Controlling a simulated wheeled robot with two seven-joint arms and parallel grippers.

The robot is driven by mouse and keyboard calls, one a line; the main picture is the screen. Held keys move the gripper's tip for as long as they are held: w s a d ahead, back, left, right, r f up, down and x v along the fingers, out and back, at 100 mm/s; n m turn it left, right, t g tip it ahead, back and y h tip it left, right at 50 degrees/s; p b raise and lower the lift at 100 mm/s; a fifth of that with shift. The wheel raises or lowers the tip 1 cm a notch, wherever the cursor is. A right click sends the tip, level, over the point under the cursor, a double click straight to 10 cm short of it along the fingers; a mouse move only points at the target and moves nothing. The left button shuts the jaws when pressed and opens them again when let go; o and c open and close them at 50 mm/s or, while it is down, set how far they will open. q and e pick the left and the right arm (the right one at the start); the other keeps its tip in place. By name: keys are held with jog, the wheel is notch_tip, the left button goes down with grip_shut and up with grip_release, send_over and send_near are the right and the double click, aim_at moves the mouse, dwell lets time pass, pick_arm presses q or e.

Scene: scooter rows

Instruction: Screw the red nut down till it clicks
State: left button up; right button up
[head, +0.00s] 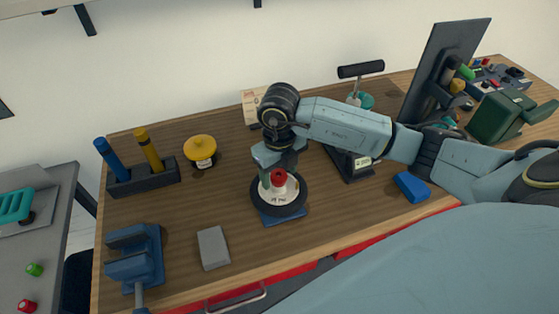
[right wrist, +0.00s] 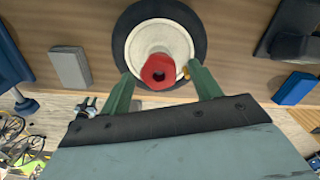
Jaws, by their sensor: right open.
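The red nut (head: 278,177) sits on the middle of a small wheel with a cream hub (head: 288,193) and black tyre (head: 262,205). The wheel lies flat on a blue base (head: 284,219) on the bench. In the right wrist view a gap shows between the nut and each finger of the gripper (right wrist: 160,76). My left gripper is not in view.
On the wooden bench stand a blue vise (head: 135,258), a grey block (head: 213,247), a yellow-topped pot (head: 201,150), a rack (head: 143,178) with blue and yellow handles, and a blue block (head: 411,187). A dark panel (head: 445,70) stands at the right.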

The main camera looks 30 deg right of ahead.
jog(key=shift+f, duration=0.1)
jog(key=c, duration=1)
jog(key=shift+m+p, duration=0.4)
jog(key=shift+m, duration=0.4)
jog(key=shift+c, duration=0.3)
jog(key=m+p, duration=0.1)
jog(key=m, duration=0.3)
jog(key=shift+p, duration=0.4)
jog(key=m+p, duration=0.3)
jog(key=m, duration=0.3)
jog(key=shift+m, duration=0.3)
jog(key=m+p, duration=0.2)
jog(key=m, duration=0.2)
jog(key=m+p, duration=0.1)
jog(key=m, duration=0.1)
jog(key=shift+d+m, duration=0.1)
jog(key=shift+m, duration=0.2)
jog(key=m, duration=0.3)
jog(key=o, duration=0.7)
jog(key=shift+d, duration=0.1)
jog(key=o, duration=0.3)
jog(key=shift+s, duration=0.15)
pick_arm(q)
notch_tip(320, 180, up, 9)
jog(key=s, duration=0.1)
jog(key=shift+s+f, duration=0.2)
pick_arm(e)
jog(key=shift+o, duration=0.2)
jog(key=shift+w+a, duration=0.2)
